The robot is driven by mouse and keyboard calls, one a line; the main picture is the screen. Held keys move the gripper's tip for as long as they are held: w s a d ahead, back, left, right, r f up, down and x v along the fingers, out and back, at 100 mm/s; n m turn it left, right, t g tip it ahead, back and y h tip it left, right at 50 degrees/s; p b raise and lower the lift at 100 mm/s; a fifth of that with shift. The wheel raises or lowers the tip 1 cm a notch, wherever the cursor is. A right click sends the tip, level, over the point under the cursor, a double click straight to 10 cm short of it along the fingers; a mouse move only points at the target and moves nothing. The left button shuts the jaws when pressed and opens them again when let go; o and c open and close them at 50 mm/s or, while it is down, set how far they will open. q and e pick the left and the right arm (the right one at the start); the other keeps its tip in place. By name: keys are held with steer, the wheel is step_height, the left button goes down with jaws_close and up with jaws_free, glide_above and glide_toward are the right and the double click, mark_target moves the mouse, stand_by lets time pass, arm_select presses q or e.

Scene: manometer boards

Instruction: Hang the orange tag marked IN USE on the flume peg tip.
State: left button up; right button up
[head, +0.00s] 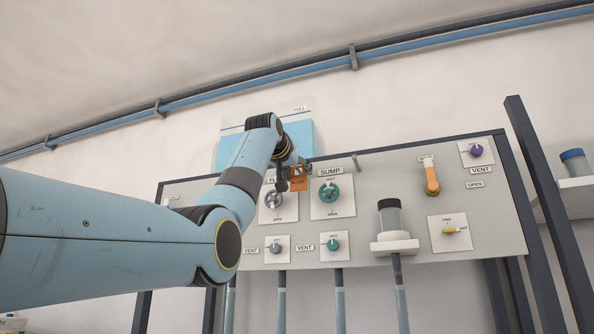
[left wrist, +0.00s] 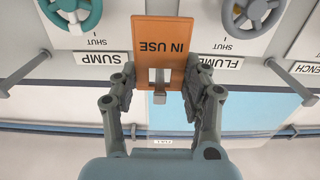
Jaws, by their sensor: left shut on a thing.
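The orange tag marked IN USE (left wrist: 160,47) is between the two fingers of my left gripper (left wrist: 161,88), which is shut on its side edges. In the left wrist view the scene is upside down. A grey metal peg (left wrist: 158,97) shows at the tag's pale opening and seems to reach through it; I cannot tell how the tag's weight rests. In the head view the tag (head: 298,179) hangs upright between the FLUME and SUMP valves, beside my left gripper (head: 290,175). The FLUME label (left wrist: 221,62) is right of the tag in the wrist view. My right gripper is not in view.
The grey board (head: 380,200) carries the SUMP valve (head: 329,193), the FLUME valve (head: 273,200), small vent knobs and an orange lever (head: 431,178). Another peg (head: 355,161) sticks out near the top edge.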

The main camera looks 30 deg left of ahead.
arm_select(q)
steer(key=o, duration=0.9)
steer(key=shift+o, duration=0.2)
steer(key=shift+s, duration=0.15)
steer(key=v, duration=1.1)
steer(key=shift+s, duration=0.35)
steer(key=shift+f, duration=0.15)
